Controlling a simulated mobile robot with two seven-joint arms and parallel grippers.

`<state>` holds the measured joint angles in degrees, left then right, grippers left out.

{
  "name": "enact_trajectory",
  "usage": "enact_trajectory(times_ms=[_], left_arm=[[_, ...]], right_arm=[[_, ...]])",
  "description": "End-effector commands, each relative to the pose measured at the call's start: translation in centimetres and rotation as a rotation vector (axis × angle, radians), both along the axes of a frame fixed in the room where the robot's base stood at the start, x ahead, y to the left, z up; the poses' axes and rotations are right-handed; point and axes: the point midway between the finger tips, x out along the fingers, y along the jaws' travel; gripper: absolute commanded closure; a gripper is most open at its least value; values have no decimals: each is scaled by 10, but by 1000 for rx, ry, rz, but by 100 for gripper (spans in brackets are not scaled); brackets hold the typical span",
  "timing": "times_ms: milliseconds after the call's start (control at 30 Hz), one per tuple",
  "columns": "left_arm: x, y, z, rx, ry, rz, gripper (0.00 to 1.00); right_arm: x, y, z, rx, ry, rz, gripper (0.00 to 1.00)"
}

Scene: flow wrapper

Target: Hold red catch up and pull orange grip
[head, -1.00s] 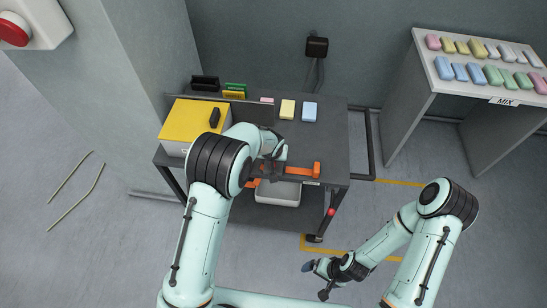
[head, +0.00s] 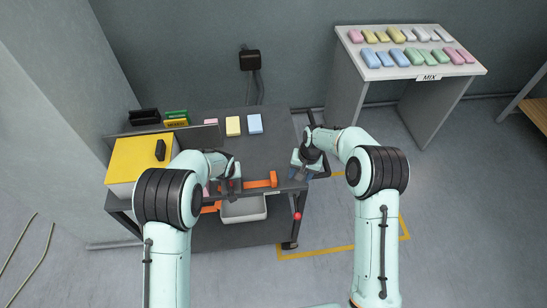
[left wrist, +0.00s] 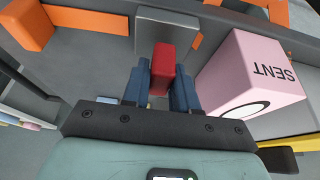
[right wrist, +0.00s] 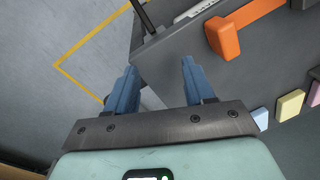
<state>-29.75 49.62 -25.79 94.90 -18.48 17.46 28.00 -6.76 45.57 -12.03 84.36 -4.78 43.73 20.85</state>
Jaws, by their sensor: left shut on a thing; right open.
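The red catch (left wrist: 162,68) is between my left gripper's (left wrist: 162,84) blue fingers in the left wrist view, and the gripper is shut on it. In the head view my left gripper (head: 232,185) is at the table's front edge, and the catch is mostly hidden there. The orange grip (head: 273,179) is the block at the right end of an orange bar; in the right wrist view it (right wrist: 222,38) lies just ahead of the fingers, to their right. My right gripper (right wrist: 155,85) is open and empty, beside the table's front right corner, apart from the grip.
A grey bin (head: 244,210) hangs below the bar. A yellow-topped box (head: 140,160) is at the left. Yellow and blue blocks (head: 255,123) lie at the table's back.

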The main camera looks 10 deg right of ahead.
Motion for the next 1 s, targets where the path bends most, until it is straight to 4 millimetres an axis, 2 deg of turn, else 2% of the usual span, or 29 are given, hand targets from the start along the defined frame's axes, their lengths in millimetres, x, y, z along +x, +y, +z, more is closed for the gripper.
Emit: enact_trajectory(times_ms=[33,100,200,300,400,567,1000], left_arm=[[1,-1,1,-2,-3,-1,100],[1,-1,1,-1,-3,0,100],[1,0,1,-1,-3,0,100],[1,0,1,-1,-3,0,100],[1,0,1,-1,-3,0,100],[1,0,1,-1,-4,0,100],[1,0,1,-1,-4,0,100]], right_arm=[[10,22,16,-21,-3,82,47],[17,45,34,-55,5,176,47],[22,69,56,-98,12,271,47],[24,83,70,-129,18,326,47],[24,89,74,-144,23,349,47],[24,90,59,-148,26,354,47],[23,90,-21,-146,25,353,47]])
